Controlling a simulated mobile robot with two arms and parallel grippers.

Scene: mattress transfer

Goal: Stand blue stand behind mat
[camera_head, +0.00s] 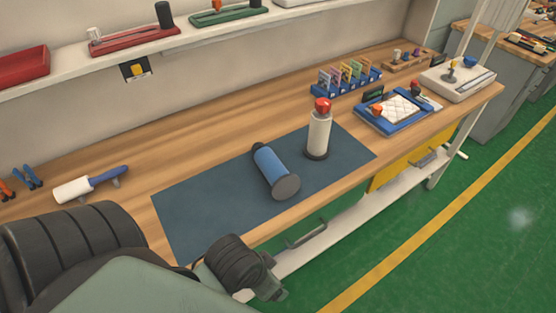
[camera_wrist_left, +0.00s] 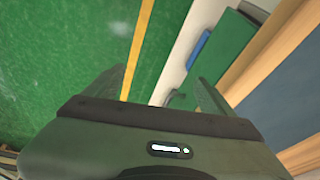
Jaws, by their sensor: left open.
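The blue stand (camera_head: 268,163) is a blue cylinder with a dark round base. In the head view it lies on its side on the dark blue mat (camera_head: 200,205), its base towards the front edge. A strip of wooden bench shows behind the mat. My left gripper (camera_wrist_left: 165,92) is open and empty in the left wrist view, over the green floor and beside the bench edge. In the head view my left arm is at the bottom, in front of the bench, apart from the stand. My right gripper is not in view.
A white cylinder with a red top (camera_head: 319,135) stands upright on the mat, right of the stand. A white-and-blue roller (camera_head: 90,184) lies at left. A blue card rack (camera_head: 345,82) and a blue tray (camera_head: 388,124) are at right. The bench behind the mat is mostly clear.

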